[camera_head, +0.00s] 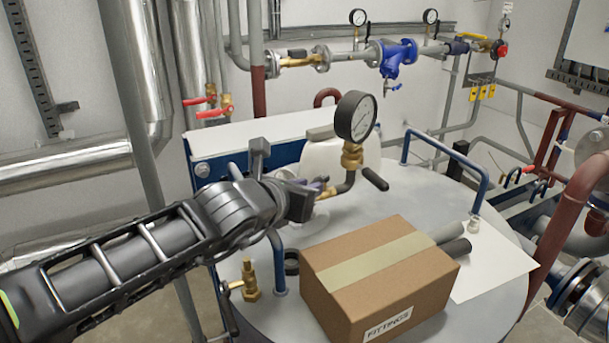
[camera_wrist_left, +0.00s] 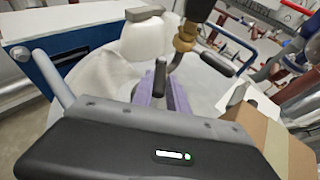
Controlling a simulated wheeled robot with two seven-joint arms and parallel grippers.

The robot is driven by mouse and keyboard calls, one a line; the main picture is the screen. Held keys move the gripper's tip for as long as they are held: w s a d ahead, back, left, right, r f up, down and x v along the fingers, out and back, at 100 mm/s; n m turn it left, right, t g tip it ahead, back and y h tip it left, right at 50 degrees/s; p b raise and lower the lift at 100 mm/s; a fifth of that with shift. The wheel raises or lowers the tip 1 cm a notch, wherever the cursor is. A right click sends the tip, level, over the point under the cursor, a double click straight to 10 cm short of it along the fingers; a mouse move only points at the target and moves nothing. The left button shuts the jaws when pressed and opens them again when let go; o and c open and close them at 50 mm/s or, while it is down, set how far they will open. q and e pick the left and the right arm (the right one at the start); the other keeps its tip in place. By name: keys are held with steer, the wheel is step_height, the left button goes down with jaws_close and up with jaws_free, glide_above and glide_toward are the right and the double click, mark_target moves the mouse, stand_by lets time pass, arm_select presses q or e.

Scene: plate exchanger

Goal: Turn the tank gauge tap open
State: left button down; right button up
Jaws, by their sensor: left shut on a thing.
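The tank gauge (camera_head: 356,117) is a round dial with a dark rim, upright on a brass fitting (camera_head: 352,155) above the grey tank top (camera_head: 330,225). A black bar handle (camera_head: 375,179) sticks out to the right below the fitting; it also shows in the left wrist view (camera_wrist_left: 217,62). My left gripper (camera_head: 318,188) is at the left of the gauge's stem, low down, shut on the tap's grey lever (camera_wrist_left: 160,76), which stands up between its purple fingers (camera_wrist_left: 175,97). The exact contact is partly hidden. My right gripper is out of view.
A taped cardboard box (camera_head: 375,280) sits on the tank's near side, beside a white sheet (camera_head: 490,260). Blue rails (camera_head: 445,150) rise from the tank. A small brass valve (camera_head: 250,280) stands at the near left. A white curved object (camera_head: 330,158) is behind the gauge.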

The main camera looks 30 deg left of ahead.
arm_select(q)
steer(key=shift+a+r, duration=0.15)
steer(key=c, duration=1.3)
jaws_free()
steer(key=shift+s, duration=0.1)
steer(key=v, duration=0.7)
steer(key=shift+s+b, duration=0.3)
steer(key=shift+b, duration=0.1)
steer(key=shift+c, duration=0.3)
